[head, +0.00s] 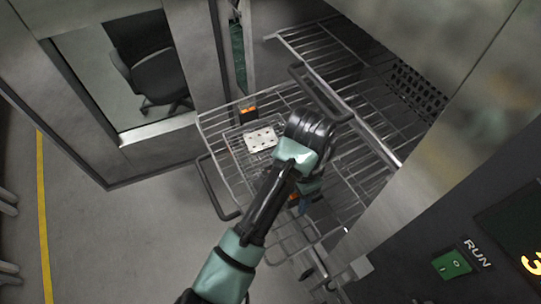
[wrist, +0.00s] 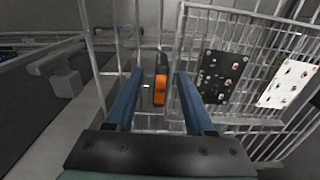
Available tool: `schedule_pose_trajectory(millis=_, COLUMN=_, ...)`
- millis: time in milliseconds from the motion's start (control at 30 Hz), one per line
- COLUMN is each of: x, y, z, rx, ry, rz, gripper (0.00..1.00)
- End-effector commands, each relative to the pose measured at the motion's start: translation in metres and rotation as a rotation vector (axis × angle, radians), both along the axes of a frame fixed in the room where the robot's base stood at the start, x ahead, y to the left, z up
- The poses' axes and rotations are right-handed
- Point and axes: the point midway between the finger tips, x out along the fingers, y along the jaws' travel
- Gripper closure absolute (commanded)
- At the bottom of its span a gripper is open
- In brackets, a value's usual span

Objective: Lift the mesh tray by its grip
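The mesh tray (head: 232,142) is a wire basket on the wire rack in the head view. In the wrist view, the tray's wire mesh (wrist: 238,122) is on the right, with a black board (wrist: 219,76) and the white board (wrist: 287,83). My gripper (wrist: 159,73) is open. Its blue fingers have an orange-and-black grip (wrist: 160,88) in line between them, with a gap on both sides. How deep the grip sits is unclear. My arm hides much of the near end in the head view.
A grey machine with a RUN switch (head: 451,264) stands close at the right. A cabinet with a window and an office chair (head: 158,75) is behind. The floor at left is clear.

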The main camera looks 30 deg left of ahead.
Motion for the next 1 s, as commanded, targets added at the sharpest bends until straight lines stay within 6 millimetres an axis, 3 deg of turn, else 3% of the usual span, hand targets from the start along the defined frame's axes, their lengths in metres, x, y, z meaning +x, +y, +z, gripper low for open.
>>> schedule_pose_trajectory(millis=33, x=0.000, y=0.000, z=0.000, rx=0.000, ry=0.000, rz=0.000, gripper=0.53)
schedule_pose_trajectory(millis=300, x=0.000, y=0.000, z=0.000, rx=0.000, ry=0.000, rz=0.000, gripper=1.00)
schedule_pose_trajectory(millis=767, x=0.001, y=0.000, z=0.002, rx=0.000, ry=-0.001, rz=-0.001, gripper=1.00)
schedule_pose_trajectory(millis=867, x=0.001, y=0.000, z=0.010, rx=0.001, ry=-0.003, rz=-0.002, gripper=1.00)
schedule_pose_trajectory(millis=1000, x=0.001, y=0.001, z=0.038, rx=0.003, ry=-0.005, rz=0.000, gripper=1.00)
